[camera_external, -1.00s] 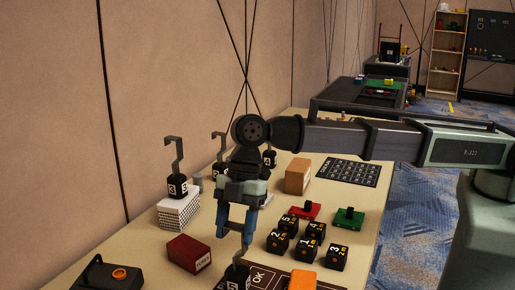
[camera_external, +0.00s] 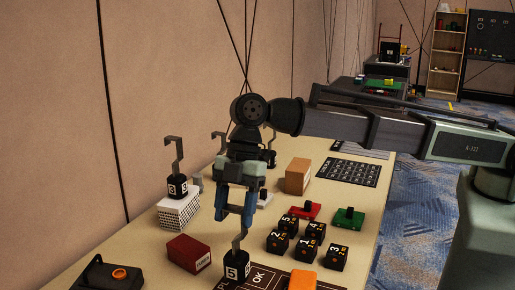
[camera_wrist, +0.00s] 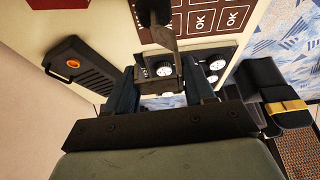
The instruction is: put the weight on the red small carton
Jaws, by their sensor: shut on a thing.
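My gripper (camera_external: 235,213) is shut on the hook of a black weight (camera_external: 237,266) marked 5. The weight hangs upright below the fingers, over or just above the edge of the dark OK board; the exact gap is hard to tell. In the wrist view the dark hook (camera_wrist: 160,22) shows between the fingers, partly covering the board. The red small carton (camera_external: 189,252) lies on the table, left of the weight and apart from it. Its edge also shows at the top left of the wrist view (camera_wrist: 58,3). Its top is bare.
Another hooked weight (camera_external: 177,186) stands on a white patterned box (camera_external: 178,212) behind the red carton. A black case with an orange knob (camera_external: 105,273) is at the front left. Numbered black cubes (camera_external: 308,247) and an orange block (camera_external: 302,280) lie to the right.

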